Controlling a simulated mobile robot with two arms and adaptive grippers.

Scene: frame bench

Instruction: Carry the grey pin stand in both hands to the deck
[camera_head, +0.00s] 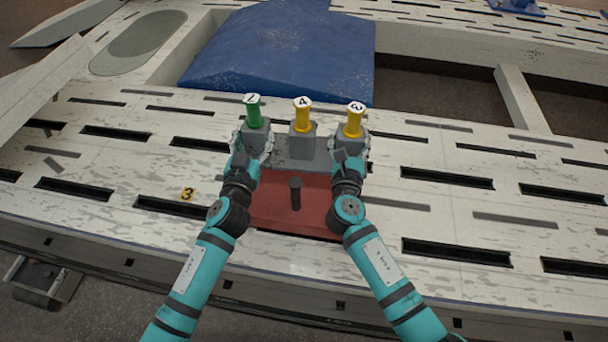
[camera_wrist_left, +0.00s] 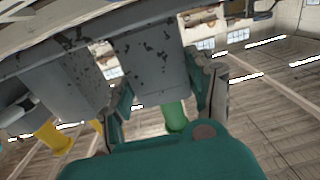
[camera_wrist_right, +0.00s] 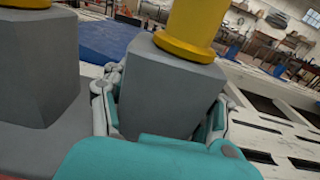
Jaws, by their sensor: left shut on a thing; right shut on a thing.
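The grey pin stand (camera_head: 293,147) has three grey blocks in a row. A green pin (camera_head: 253,110) stands in the left block, a yellow pin (camera_head: 303,116) in the middle and another yellow pin (camera_head: 353,120) in the right. My left gripper (camera_head: 250,148) is shut on the left block; the left wrist view shows that block (camera_wrist_left: 155,70) between its fingers. My right gripper (camera_head: 350,157) is shut on the right block, also seen between the fingers in the right wrist view (camera_wrist_right: 165,95). The stand is over the white slotted deck (camera_head: 440,225); I cannot tell whether it touches.
A red block (camera_head: 285,208) with a dark upright peg (camera_head: 295,193) is between my arms, just in front of the stand. A blue pad (camera_head: 290,55) lies behind the stand. Slotted deck surface is open on both sides.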

